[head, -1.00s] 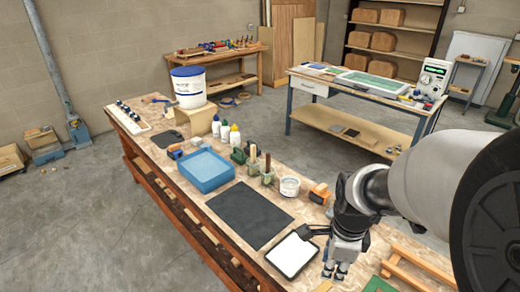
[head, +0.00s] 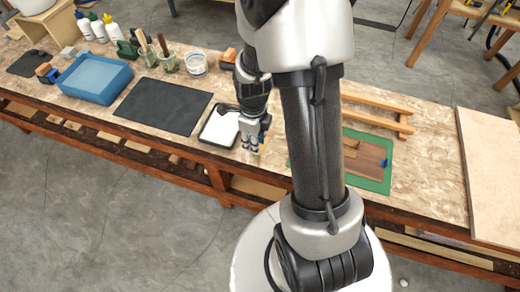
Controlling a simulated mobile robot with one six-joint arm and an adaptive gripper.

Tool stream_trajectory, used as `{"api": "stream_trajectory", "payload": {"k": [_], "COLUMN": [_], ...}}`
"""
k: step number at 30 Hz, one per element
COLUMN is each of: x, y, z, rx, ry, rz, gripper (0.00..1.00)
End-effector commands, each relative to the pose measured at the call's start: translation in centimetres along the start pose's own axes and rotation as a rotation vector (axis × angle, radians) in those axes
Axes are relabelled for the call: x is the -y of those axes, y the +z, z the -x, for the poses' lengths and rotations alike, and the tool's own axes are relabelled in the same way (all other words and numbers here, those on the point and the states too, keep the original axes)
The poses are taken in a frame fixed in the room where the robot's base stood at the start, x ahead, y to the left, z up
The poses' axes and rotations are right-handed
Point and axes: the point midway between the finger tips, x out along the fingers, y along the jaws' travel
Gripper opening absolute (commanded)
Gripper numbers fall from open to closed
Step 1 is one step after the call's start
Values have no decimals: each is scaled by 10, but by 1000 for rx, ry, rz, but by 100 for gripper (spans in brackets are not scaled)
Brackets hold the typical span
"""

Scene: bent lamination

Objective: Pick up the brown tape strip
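My gripper (head: 250,146) points down over the bench, just right of a white pad in a black frame (head: 219,126). Its fingers are small here, and I cannot tell whether they are apart or shut. A small tan piece (head: 264,144) shows right beside the fingers; I cannot tell whether it is the tape strip or whether the gripper touches it. A green mat (head: 381,186) lies to the right with a brown wooden panel (head: 368,160) on it, and a small blue piece (head: 384,163) at the panel's edge. My arm hides the mat's left part. I cannot clearly make out the brown tape strip.
A black mat (head: 163,105) and a blue tray (head: 95,78) lie to the left. A white tub (head: 196,64) and jars stand behind. A wooden frame (head: 380,110) lies behind the green mat. A pale board (head: 492,175) covers the bench's right end.

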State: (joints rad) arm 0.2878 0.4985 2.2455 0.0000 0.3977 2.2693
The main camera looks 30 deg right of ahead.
Motion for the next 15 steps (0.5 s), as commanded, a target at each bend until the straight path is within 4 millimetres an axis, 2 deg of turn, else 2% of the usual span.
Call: {"api": "stream_trajectory", "payload": {"k": [8, 15], "x": [0, 0], "y": [-2, -6], "z": [-17, -54], "rx": [0, -2], "ry": [0, 3], "rz": [0, 2], "gripper": [26, 26]}}
